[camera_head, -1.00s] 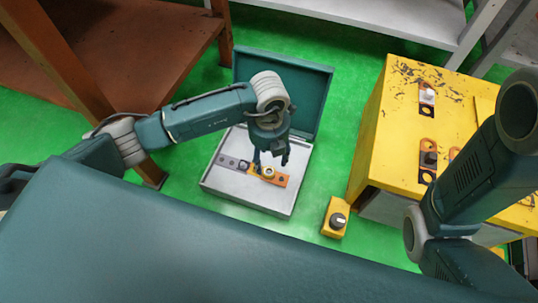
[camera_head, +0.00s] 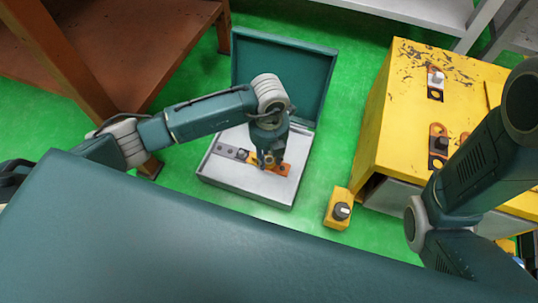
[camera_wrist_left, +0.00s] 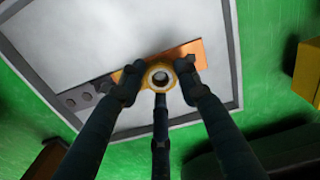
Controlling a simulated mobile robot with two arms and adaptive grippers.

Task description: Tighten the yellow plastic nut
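The yellow plastic nut (camera_wrist_left: 161,66) is a round ring on a bolt, seen from above in the left wrist view. It sits where an orange plate (camera_wrist_left: 203,52) meets a grey bar with holes (camera_wrist_left: 85,96). My left gripper (camera_wrist_left: 159,80) has its three fingers drawn in around the nut, with the tips against its sides. In the head view, this gripper (camera_head: 269,161) points down into the open case and mostly hides the nut. The orange plate (camera_head: 283,169) shows at its right. The right arm shows at the right edge of the head view, but its gripper is not visible.
The shallow case (camera_head: 240,187) lies on the green floor with its teal lid (camera_head: 290,80) raised behind. A small yellow box with a black knob (camera_head: 337,212) stands to the right. A worn yellow cabinet (camera_head: 400,100) stands further right, and a brown shelf (camera_head: 120,60) stands at left.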

